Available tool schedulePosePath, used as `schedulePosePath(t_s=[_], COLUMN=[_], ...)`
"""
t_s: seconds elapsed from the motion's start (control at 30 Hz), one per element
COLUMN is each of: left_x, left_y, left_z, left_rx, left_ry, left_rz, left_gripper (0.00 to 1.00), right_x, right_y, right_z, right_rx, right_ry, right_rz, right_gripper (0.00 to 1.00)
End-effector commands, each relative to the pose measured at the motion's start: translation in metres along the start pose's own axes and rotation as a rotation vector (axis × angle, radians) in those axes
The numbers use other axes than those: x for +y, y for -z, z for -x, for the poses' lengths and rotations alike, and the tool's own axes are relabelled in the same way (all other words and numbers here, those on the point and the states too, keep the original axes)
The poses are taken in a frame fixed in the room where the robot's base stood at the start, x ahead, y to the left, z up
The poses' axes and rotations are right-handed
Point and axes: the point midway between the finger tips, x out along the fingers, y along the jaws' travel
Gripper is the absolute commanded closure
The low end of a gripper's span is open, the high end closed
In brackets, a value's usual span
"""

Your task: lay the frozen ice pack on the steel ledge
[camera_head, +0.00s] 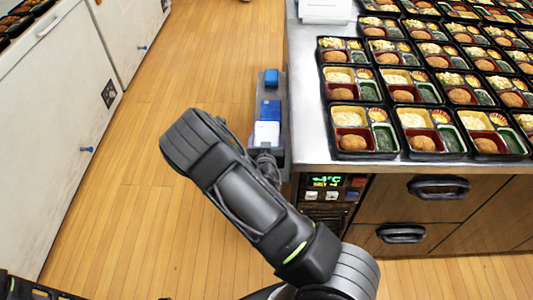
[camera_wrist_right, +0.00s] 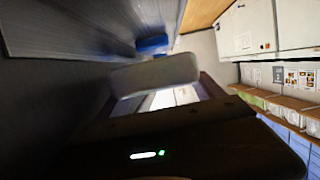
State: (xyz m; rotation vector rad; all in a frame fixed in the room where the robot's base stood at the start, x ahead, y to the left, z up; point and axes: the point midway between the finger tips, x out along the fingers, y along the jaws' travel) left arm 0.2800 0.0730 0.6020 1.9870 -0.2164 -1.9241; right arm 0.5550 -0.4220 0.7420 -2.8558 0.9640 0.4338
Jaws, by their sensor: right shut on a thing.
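The steel ledge (camera_head: 283,92) is a narrow grey strip along the left side of the counter. My right gripper (camera_head: 266,150) is over its near end, shut on a pale, whitish ice pack (camera_head: 266,133). In the right wrist view the pack (camera_wrist_right: 155,75) shows as a pale rounded slab at the jaws (camera_wrist_right: 168,98), close to a grey steel surface. I cannot tell whether the pack touches the ledge. My left gripper is not in view.
Blue packs (camera_head: 270,109) and (camera_head: 271,77) lie farther along the ledge. The steel counter (camera_head: 310,120) holds many filled bento trays (camera_head: 361,131). A lit temperature display (camera_head: 326,182) is below the counter's near corner. The wooden floor (camera_head: 190,70) is clear at left.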

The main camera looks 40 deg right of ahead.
Motion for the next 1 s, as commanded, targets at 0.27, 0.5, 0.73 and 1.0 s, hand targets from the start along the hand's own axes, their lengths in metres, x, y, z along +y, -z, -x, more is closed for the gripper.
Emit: schedulePosePath(t_s=[0.27,0.5,0.73,1.0], left_x=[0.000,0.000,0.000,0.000], left_y=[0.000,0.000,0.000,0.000], left_z=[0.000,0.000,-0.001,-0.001], left_rx=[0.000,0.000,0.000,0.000], left_ry=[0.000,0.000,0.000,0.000], left_rz=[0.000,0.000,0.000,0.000], left_gripper=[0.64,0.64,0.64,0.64], right_x=[-0.001,-0.001,0.001,0.000], right_y=[-0.027,-0.027,-0.050,-0.063], right_z=[-0.009,-0.009,-0.016,-0.020], right_rx=[0.003,0.004,0.002,0.004], right_ry=[0.001,0.000,0.000,0.000], right_rz=[-0.001,-0.001,0.003,-0.001], right_gripper=[0.79,0.79,0.79,0.79])
